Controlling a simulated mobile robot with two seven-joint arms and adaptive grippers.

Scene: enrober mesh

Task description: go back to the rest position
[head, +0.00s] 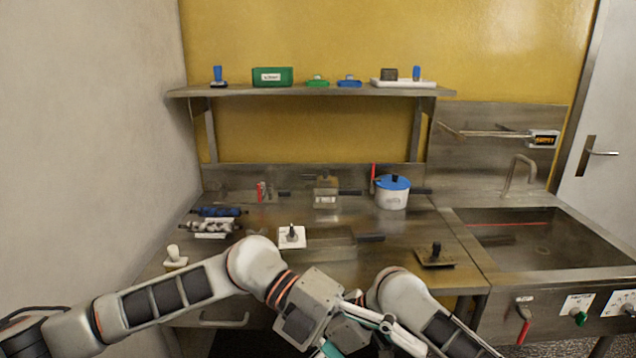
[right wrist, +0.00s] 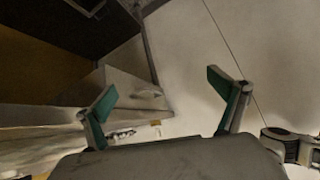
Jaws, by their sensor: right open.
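My left arm (head: 165,295) comes in from the left and bends at its elbow in front of the bench. Its gripper (head: 355,335) is low in the middle of the head view, partly cut off by the bottom edge; its fingertips do not show clearly. My right arm (head: 440,325) comes in from the lower right and bends behind the left gripper, so its own gripper is hidden there. In the right wrist view my right gripper (right wrist: 163,92) is open, with its green-padded fingers wide apart and nothing between them.
The steel bench (head: 330,255) holds a blue-lidded pot (head: 392,194), a white block with a black knob (head: 292,237), a dark plate with a knob (head: 435,256) and dark rollers (head: 210,228). A shelf (head: 310,91) hangs above. A sink (head: 540,240) stands right; a wall (head: 90,140) left.

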